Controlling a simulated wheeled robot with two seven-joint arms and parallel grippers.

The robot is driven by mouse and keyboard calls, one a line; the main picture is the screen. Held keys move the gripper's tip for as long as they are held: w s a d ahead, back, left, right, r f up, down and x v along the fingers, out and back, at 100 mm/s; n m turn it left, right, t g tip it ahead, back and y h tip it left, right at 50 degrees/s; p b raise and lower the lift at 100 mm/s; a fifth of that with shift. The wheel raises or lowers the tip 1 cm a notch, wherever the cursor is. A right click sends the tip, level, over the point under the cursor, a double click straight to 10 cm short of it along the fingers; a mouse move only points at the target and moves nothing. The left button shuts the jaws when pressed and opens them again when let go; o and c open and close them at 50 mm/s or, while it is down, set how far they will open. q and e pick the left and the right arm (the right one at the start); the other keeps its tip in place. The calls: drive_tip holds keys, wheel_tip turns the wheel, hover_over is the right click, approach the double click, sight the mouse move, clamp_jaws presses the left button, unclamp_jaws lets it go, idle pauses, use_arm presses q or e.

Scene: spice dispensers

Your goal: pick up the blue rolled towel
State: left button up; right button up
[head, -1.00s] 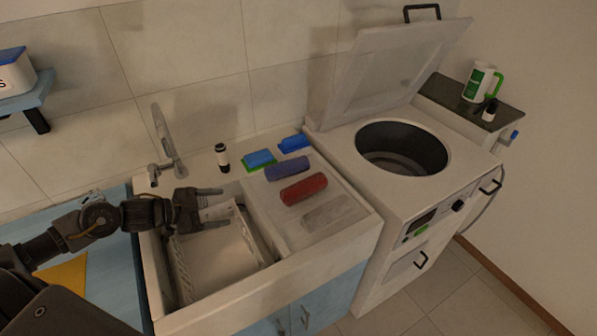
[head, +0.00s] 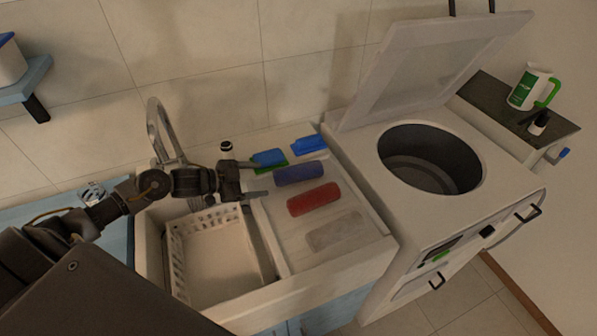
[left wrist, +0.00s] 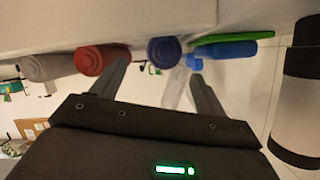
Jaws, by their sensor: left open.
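The blue rolled towel (head: 300,173) lies on the white counter right of the sink, behind the red rolled towel (head: 313,199). My left gripper (head: 261,181) is open and empty, just left of the blue towel and apart from it, its fingers pointing toward it. In the left wrist view the round end of the blue towel (left wrist: 164,50) shows between the two open fingers (left wrist: 159,68). The red towel (left wrist: 98,58) is by the left finger there. My right gripper is not in view.
A pale rolled towel (head: 337,231) lies in front of the red one. Blue and green items (head: 268,158) and a small dark bottle (head: 227,148) stand close behind the gripper. A white basket (head: 221,262) sits in the sink. An open-lidded washer (head: 505,225) stands right.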

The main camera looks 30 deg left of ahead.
sight(274, 177)
use_arm(q)
drive_tip(key=shift+w+d+f, duration=0.1)
drive_tip(key=shift+w+d, duration=0.1)
drive_tip(key=shift+w, duration=0.1)
drive_tip(key=shift+s, duration=0.1)
drive_tip(key=shift+w+d+p, duration=0.15)
drive_tip(key=shift+w+p, duration=0.15)
drive_tip(key=p+x, duration=0.1)
drive_tip(key=x, duration=0.2)
drive_tip(key=shift+w+d+f, duration=0.1)
drive_tip(key=shift+w, duration=0.3)
drive_tip(key=shift+w+d+f, duration=0.2)
drive_tip(key=shift+w+f, duration=0.05)
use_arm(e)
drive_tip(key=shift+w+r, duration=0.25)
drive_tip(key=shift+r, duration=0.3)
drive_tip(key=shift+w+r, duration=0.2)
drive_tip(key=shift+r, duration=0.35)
use_arm(q)
drive_tip(key=shift+s, duration=0.1)
drive_tip(key=c, duration=1.1)
drive_tip(key=shift+c, duration=0.2)
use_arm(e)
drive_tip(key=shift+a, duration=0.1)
